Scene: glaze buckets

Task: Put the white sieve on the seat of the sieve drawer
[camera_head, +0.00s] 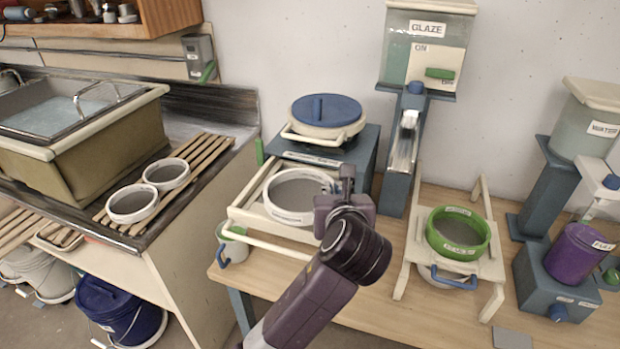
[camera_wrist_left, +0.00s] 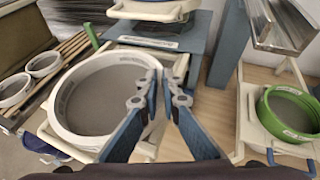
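The white sieve (camera_head: 292,218), a round white ring with grey mesh, is over the pale frame of the sieve drawer (camera_head: 247,196), which sticks out from a blue-grey box. My left gripper (camera_head: 346,187) is at the sieve's right side. In the left wrist view, its fingertips (camera_wrist_left: 160,82) are close together across the right rim of the white sieve (camera_wrist_left: 58,118), apparently shut on it. The sieve covers the drawer's seat, and I cannot tell whether it rests there or hangs slightly above. My right gripper is not in view.
A blue-lidded pot (camera_head: 327,110) tops the drawer's box (camera_head: 365,150). A green sieve (camera_head: 458,233) sits on a pale stand to the right, below the glaze dispenser (camera_head: 425,60). Two white sieves (camera_head: 132,204) lie on a slatted rack at left. A purple cup (camera_head: 577,255) stands far right.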

